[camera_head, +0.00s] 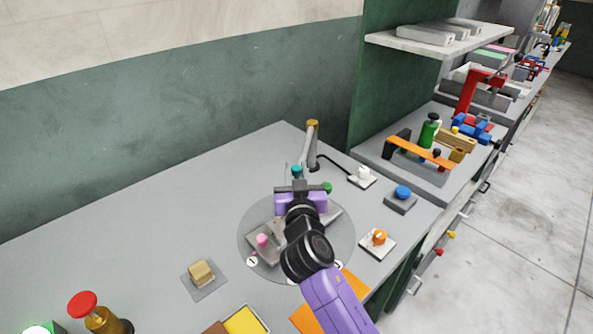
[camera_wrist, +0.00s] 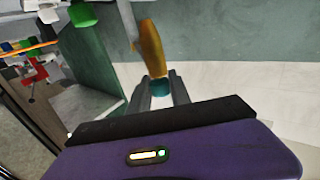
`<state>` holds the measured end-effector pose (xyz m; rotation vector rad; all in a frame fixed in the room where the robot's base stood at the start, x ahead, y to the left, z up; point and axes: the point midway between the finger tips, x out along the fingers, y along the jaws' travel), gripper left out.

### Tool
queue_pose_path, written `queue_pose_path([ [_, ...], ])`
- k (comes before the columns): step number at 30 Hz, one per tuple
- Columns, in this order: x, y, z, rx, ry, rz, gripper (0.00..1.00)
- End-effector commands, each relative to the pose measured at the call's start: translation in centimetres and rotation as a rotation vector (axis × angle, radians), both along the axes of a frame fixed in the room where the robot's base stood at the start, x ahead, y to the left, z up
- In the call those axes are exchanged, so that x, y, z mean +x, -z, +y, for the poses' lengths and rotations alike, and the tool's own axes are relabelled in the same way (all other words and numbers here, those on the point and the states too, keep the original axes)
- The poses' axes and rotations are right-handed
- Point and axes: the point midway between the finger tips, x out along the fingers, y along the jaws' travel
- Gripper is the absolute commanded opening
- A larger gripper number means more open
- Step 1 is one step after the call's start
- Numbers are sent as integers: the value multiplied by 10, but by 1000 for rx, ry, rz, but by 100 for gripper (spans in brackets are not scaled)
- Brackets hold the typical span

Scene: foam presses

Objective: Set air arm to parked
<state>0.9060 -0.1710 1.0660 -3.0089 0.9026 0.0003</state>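I take the air arm to be the grey post with an orange-brown cap (camera_head: 312,140) at the back of the grey bench, with a teal knob (camera_head: 297,171) beside it. My gripper (camera_head: 296,176) is at the knob, above the round grey plate. In the wrist view, the teal knob (camera_wrist: 160,88) lies between my two fingertips (camera_wrist: 160,84) and fills most of the gap. Whether the fingers press on it cannot be told. The orange-brown cap (camera_wrist: 151,48) shows just beyond. My wrist hides part of the plate and whatever is under it.
The round plate (camera_head: 340,254) carries a grey fixture with a pink knob (camera_head: 262,240). A white switch box (camera_head: 362,177), a blue button (camera_head: 402,192) and an orange knob (camera_head: 379,237) stand to the right. A yellow block (camera_head: 201,273) lies front left.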

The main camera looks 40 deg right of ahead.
Motion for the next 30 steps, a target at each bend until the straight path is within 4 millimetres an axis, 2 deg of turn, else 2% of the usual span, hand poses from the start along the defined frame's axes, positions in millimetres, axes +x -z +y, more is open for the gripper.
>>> queue_pose_path([
  [1, 0, 0, 0, 0, 0, 0, 11],
  [3, 0, 0, 0, 0, 0, 0, 0],
  [30, 0, 0, 0, 0, 0, 0, 0],
])
